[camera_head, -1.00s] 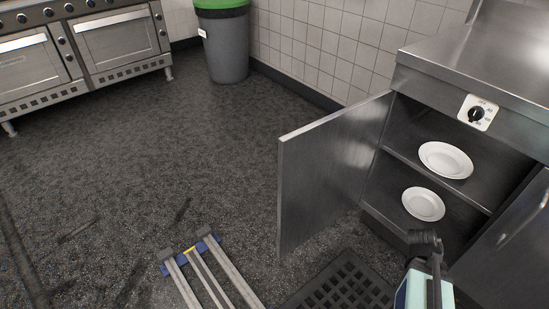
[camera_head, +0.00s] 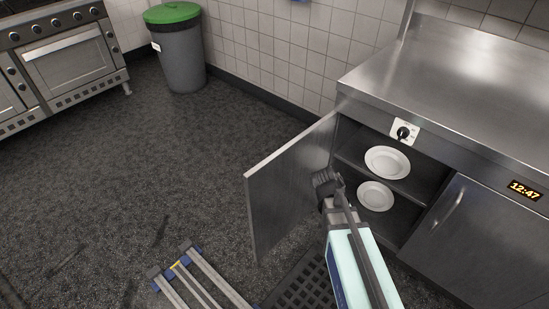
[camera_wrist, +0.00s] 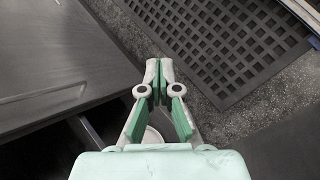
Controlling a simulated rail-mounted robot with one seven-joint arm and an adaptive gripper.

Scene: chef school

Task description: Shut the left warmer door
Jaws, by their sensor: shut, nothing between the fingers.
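The left warmer door (camera_head: 290,188) stands wide open, swung out to the left of the steel warmer (camera_head: 440,150) with its inner face toward me. My gripper (camera_head: 325,180) is in front of the open compartment, near the inner face of the door; I cannot tell whether it touches. In the wrist view the gripper (camera_wrist: 159,82) is shut, with its green-padded fingers together and nothing between them. A dark panel at the lower right of the wrist view (camera_wrist: 275,142) may be the open door. The door's outer face and handle are hidden.
Two white plates sit inside, on the upper shelf (camera_head: 387,162) and below (camera_head: 376,196). The right warmer door (camera_head: 470,235) is closed. A black floor mat (camera_head: 305,285) lies before the warmer. A grey bin (camera_head: 180,55) and an oven (camera_head: 65,65) stand beyond clear floor.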

